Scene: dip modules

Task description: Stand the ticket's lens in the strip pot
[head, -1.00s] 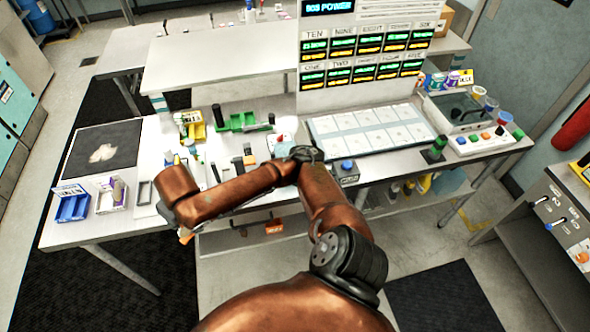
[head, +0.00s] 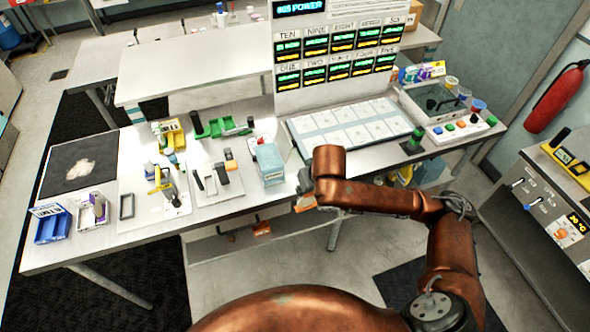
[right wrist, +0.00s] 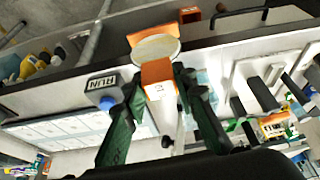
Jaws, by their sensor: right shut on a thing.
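My right gripper (right wrist: 160,80) has green fingers, shut on the orange grip of a lens (right wrist: 156,48). The lens is a pale round disc at the far end of the grip, with a second orange piece behind it. The grip bears a dark mark like a 2. In the head view the gripper is mostly hidden by my arm, at the front edge of the bench (head: 225,207). A display (head: 300,7) on top of the board reads something like "POWER"; its digits are blurred. I cannot tell which vessel is the strip pot. My left gripper is out of view.
A light blue box (head: 270,165) stands left of my arm. Black-handled holders (head: 215,180), a green rack (head: 222,127) and blue tray (head: 50,227) lie further left.

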